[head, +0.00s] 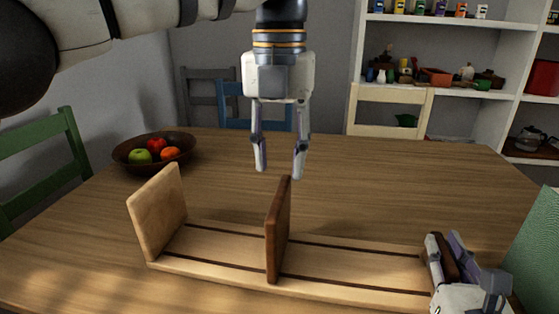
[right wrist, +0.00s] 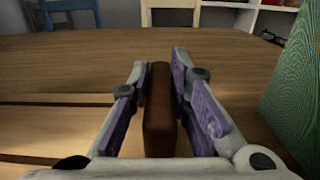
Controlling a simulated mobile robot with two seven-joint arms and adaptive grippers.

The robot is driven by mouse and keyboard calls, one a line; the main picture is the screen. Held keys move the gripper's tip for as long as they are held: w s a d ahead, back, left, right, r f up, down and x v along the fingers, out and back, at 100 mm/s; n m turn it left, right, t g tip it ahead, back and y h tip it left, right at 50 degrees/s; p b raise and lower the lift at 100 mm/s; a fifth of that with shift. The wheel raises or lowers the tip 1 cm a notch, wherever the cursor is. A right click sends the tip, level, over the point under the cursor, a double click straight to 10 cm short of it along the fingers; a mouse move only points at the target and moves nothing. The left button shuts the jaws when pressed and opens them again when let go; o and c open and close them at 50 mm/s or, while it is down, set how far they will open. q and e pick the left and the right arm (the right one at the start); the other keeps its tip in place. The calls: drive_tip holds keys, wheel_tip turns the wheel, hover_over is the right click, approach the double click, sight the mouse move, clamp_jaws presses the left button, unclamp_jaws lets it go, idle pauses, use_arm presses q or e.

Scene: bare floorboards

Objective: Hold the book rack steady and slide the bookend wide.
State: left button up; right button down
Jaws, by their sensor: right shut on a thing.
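The book rack (head: 215,255) is a long light-wood base with two dark grooves, lying on the table, with an upright light-wood end panel (head: 158,213) at its left. A dark brown upright bookend (head: 277,235) stands across the grooves near the middle. My left gripper (head: 280,174) is open and empty, pointing down just above and behind that bookend's top. My right gripper (head: 443,238) is shut on a dark brown upright panel at the rack's right end; the panel (right wrist: 160,115) shows between the fingers in the right wrist view. My right gripper partly hides that end.
A bowl of fruit (head: 120,154) stands at the table's back left. A green upright board (head: 535,250) is close to the right of my right gripper. Chairs stand around the table (head: 370,180), with shelves (head: 455,22) behind. The table behind the rack is clear.

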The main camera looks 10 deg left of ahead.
drive_tip(key=c, duration=1.4)
unclamp_jaws()
